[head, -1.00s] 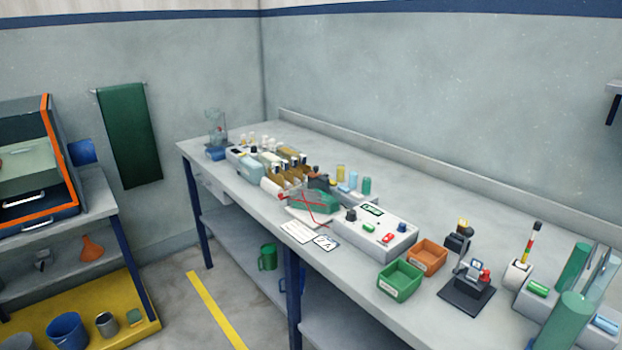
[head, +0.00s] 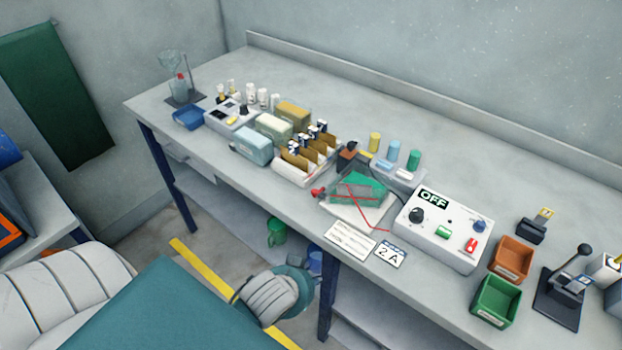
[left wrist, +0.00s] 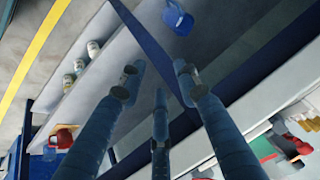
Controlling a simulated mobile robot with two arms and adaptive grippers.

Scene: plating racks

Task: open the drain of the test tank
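The test tank (head: 352,194) appears to be the clear-walled vessel of green liquid, with red leads across it, on the bench's front part in the head view. A small red fitting (head: 318,193), perhaps its drain tap, sits at its left end; its setting cannot be told. My left arm is low in front of the bench, its fingers hidden in the head view. In the left wrist view my left gripper (left wrist: 157,82) has its fingers spread and empty, beside the bench edge. A red part (left wrist: 298,145) and a green patch lie at lower right there, perhaps the tank. My right gripper is not in view.
A control box (head: 440,230) reading OFF stands right of the tank, with orange (head: 511,258) and green bins (head: 496,301) beyond. A rack of brown plates (head: 308,158) stands left. Cards (head: 389,256) lie in front. A green mug (head: 276,232) is below.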

